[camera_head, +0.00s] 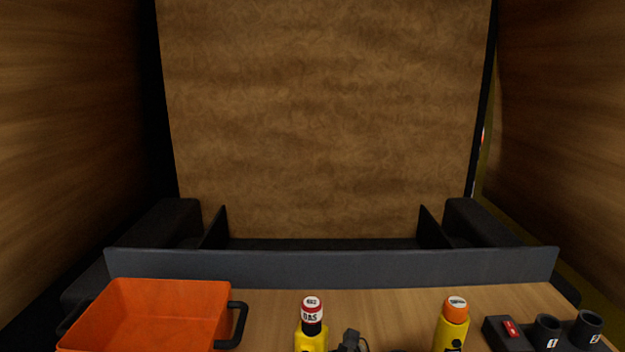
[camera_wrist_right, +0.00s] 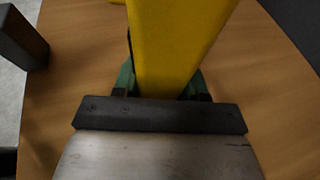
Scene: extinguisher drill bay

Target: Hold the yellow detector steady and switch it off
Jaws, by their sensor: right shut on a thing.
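The yellow detector (camera_head: 311,338) stands at the bottom edge of the head view, with a black neck and a red-and-white top marked GAS. Its lower part is cut off by the frame, and no switch can be made out. In the right wrist view a yellow body, which I take to be the detector (camera_wrist_right: 175,45), fills the space between the green fingers of my right gripper (camera_wrist_right: 162,82). The right gripper is shut on it. My left gripper is in neither view.
An orange crate (camera_head: 222,310) with black handles stands at left. A yellow bottle with an orange cap (camera_head: 451,333) stands right of the detector. Farther right is a black unit with a red switch (camera_head: 511,328) and two numbered cups. A grey rail (camera_head: 330,268) runs along the back.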

